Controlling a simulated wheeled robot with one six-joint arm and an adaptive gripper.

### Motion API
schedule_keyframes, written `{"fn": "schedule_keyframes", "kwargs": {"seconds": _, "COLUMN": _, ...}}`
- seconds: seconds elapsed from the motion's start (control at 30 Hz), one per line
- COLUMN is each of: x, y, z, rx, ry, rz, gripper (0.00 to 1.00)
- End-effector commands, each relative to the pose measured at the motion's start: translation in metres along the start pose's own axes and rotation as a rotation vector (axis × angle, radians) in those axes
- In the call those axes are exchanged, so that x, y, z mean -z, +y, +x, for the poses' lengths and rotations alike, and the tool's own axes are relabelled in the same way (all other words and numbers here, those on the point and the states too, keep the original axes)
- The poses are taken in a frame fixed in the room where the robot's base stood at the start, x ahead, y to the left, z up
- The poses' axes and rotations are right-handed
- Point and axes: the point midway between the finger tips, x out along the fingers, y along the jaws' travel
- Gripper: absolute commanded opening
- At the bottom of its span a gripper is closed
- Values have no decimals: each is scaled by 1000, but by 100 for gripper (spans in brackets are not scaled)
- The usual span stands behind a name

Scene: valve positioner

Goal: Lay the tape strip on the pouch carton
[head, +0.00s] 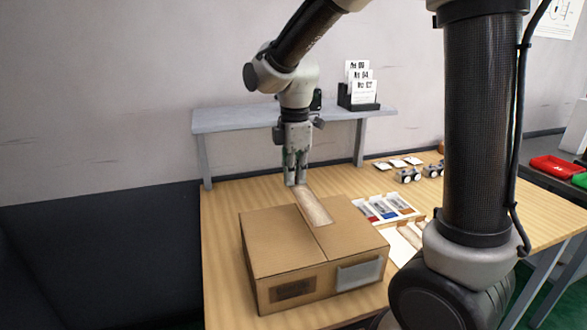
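The pouch carton (280,238) is a closed brown cardboard box on the near part of the wooden table. The tape strip (315,208), tan and pale-edged, extends over the carton's top from the far edge toward the middle. I cannot tell whether it lies flat on the carton or hangs just above it. My gripper (296,181) points down at the strip's far end, fingers close together, and appears shut on that end. The exact contact is too small to see.
A grey shelf (240,119) stands behind my gripper, with a black card holder (358,104) on it. A white tray with coloured compartments (388,208) lies right of the carton. Small wheeled parts (408,176) lie farther back. The table left of the carton is clear.

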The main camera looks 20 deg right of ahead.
Motion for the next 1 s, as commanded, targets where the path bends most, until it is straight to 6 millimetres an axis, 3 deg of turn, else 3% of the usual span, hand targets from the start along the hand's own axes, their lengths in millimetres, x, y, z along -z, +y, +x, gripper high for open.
{"fn": "schedule_keyframes", "kwargs": {"seconds": 0.43, "x": 0, "y": 0, "z": 51, "rx": 2, "ry": -1, "rz": 0, "gripper": 0}}
{"fn": "schedule_keyframes", "kwargs": {"seconds": 1.0, "x": 0, "y": 0, "z": 58, "rx": 0, "ry": 0, "rz": 0, "gripper": 0}}
